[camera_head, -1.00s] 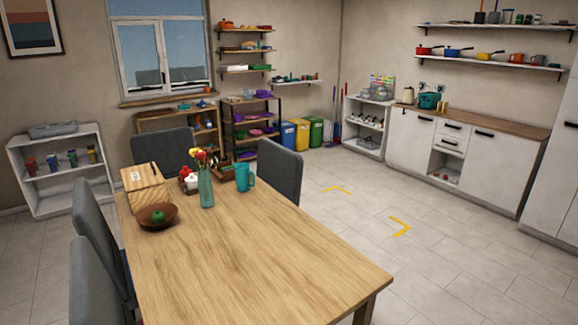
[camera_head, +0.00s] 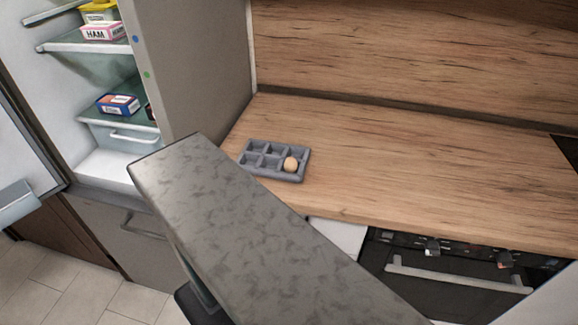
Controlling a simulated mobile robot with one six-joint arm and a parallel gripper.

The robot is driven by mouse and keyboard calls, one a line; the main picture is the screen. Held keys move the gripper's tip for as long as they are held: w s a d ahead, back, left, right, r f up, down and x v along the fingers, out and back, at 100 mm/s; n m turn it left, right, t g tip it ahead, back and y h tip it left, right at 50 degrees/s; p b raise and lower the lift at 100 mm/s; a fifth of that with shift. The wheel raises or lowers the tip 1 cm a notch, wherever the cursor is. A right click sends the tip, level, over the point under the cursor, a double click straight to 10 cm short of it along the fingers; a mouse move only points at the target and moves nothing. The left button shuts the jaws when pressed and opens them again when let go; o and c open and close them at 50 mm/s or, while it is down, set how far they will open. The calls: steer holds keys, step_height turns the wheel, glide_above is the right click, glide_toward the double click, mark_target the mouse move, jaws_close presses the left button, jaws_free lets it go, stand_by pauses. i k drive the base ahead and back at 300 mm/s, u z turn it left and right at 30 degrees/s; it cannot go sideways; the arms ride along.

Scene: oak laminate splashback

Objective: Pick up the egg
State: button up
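A single light brown egg (camera_head: 291,164) sits in the front right cup of a grey egg tray (camera_head: 262,172). The other cups I can see into look empty. The tray lies on the wooden counter, near its left end beside the fridge. My gripper is not in view, so its place relative to the egg and its state are not shown.
The fridge (camera_head: 195,65) stands open at the left, with a ham pack (camera_head: 102,32) and a blue box (camera_head: 118,104) on its shelves. The wooden counter (camera_head: 420,175) is clear right of the tray. An oven handle (camera_head: 455,276) juts out below.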

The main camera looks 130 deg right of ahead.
mark_target(290, 164)
steer(key=u, duration=0.65)
steer(key=k, duration=0.2)
steer(key=z, duration=3.1)
steer(key=k, duration=0.2)
steer(key=z, duration=1.95)
steer(key=k, duration=0.4)
steer(key=z, duration=0.55)
